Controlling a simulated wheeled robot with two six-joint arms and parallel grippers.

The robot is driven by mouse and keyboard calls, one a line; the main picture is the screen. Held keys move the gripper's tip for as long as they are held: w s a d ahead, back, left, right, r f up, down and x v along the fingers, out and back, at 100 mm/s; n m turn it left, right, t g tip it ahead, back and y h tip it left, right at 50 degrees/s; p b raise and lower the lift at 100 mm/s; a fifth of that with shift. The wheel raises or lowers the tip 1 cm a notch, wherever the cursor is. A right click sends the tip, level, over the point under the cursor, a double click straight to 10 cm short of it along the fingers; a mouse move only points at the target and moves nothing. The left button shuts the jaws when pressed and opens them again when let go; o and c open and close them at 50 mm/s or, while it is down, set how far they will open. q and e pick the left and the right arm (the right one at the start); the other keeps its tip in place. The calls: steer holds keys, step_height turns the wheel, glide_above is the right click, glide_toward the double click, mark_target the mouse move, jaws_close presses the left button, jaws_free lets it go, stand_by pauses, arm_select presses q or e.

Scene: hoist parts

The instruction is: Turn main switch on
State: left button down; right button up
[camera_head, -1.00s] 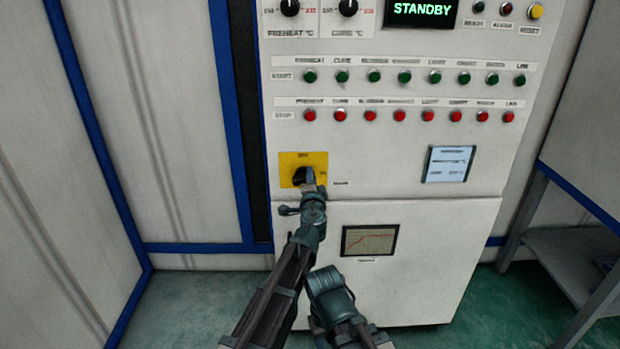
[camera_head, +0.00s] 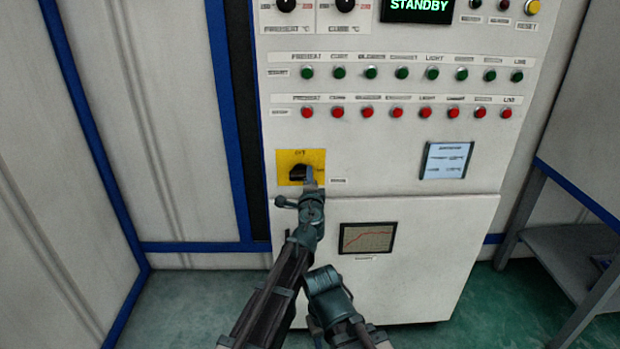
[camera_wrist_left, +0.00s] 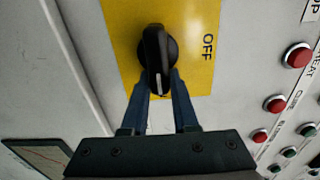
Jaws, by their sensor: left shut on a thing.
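The main switch is a black rotary knob (camera_head: 299,172) on a yellow plate (camera_head: 288,160) at the left of the white control cabinet. In the left wrist view the knob (camera_wrist_left: 157,58) stands on the yellow plate (camera_wrist_left: 205,75), with the word OFF beside it. My left gripper (camera_head: 310,178) is at the knob in the head view. In the left wrist view its two blue fingers (camera_wrist_left: 161,82) are shut on the knob, one on each side of the handle. The display (camera_head: 418,10) reads STANDBY. My right gripper is not clearly visible.
Rows of green buttons (camera_head: 401,73) and red buttons (camera_head: 397,112) lie above the switch. A white label panel (camera_head: 446,160) and a chart screen (camera_head: 367,238) are to the right and below. A grey table (camera_head: 575,245) stands at the right.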

arm_select(q)
steer(key=shift+w+a, duration=0.2)
steer(key=shift+a, duration=0.2)
steer(key=c, duration=0.7)
jaws_free()
steer(key=shift+r, duration=0.1)
arm_select(e)
steer(key=shift+a, duration=0.1)
arm_select(q)
steer(key=shift+s, duration=0.15)
steer(key=shift+s, duration=0.15)
steer(key=s, duration=0.7)
steer(key=shift+s, duration=0.15)
arm_select(e)
steer(key=shift+s+d, duration=0.75)
steer(key=shift+s, duration=0.1)
